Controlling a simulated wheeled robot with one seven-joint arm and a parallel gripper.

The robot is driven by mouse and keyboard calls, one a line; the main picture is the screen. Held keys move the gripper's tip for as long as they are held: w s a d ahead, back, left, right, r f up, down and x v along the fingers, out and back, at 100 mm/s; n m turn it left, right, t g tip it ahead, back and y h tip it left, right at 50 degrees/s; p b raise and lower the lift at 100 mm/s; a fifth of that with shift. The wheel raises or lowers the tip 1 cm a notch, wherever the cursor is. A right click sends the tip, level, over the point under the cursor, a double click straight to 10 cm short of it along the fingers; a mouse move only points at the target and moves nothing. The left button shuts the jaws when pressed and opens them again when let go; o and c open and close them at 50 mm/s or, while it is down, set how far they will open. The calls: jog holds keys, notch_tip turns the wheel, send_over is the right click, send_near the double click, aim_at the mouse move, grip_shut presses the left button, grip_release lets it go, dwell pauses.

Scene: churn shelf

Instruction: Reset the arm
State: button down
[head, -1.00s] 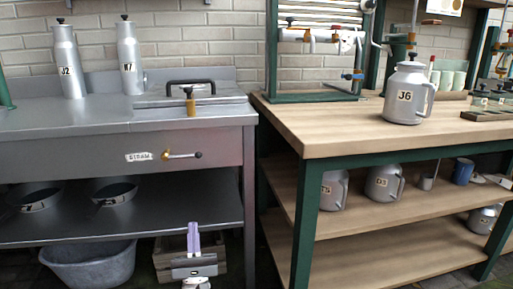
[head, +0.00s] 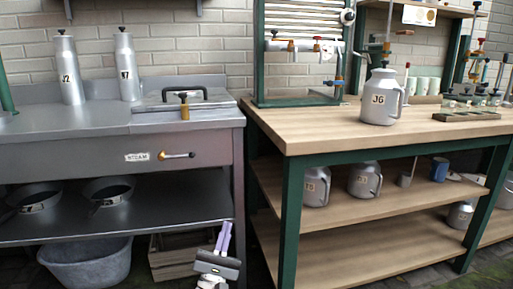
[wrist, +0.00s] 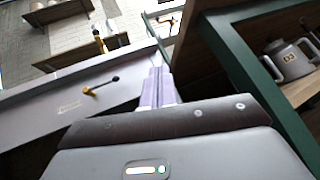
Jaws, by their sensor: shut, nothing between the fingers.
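My gripper (head: 224,238) is low in the head view, in front of the gap between the steel bench and the wooden bench. Its two pale purple fingers are together, point up with a slight tilt to the right, and hold nothing. In the wrist view my gripper (wrist: 159,88) points ahead past the steel bench front on the left and the green wooden-bench frame on the right. It looks apart from both. The rest of my arm is mostly out of the head view.
The steel bench (head: 75,152) has a steam valve handle (head: 177,155). The wooden bench (head: 300,125) carries can J6 (head: 381,98); more cans, including D3 (head: 364,180), stand on its shelf. A wooden crate (head: 172,262) and a grey tub (head: 88,268) lie under the steel bench.

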jog(key=s+d+m+g+h+p, duration=0.1)
jog(key=d+m+g+h, duration=1.05)
jog(key=d, duration=0.65)
jog(key=s+d+f+m+g+y+p, duration=0.1)
jog(key=s+d+f+m+g+y, duration=0.1)
jog(key=s+d+m+g+y, duration=0.75)
jog(key=s+d+g+y+p, duration=0.1)
jog(key=s+d+g, duration=0.3)
jog(key=g, duration=0.1)
jog(key=s+a+r+m+t+y+p, duration=0.1)
jog(key=s+a+r+m+t+y, duration=0.1)
jog(key=s+a+r+y, duration=0.2)
jog(key=s+a+r+m+t+y+p, duration=0.2)
jog(key=s+a+r+m+t+y, duration=0.1)
jog(key=s+y, duration=0.4)
jog(key=shift+s+a+r+m+t, duration=0.3)
jog(key=shift+s+a+r, duration=0.3)
jog(key=shift+s+r, duration=0.35)
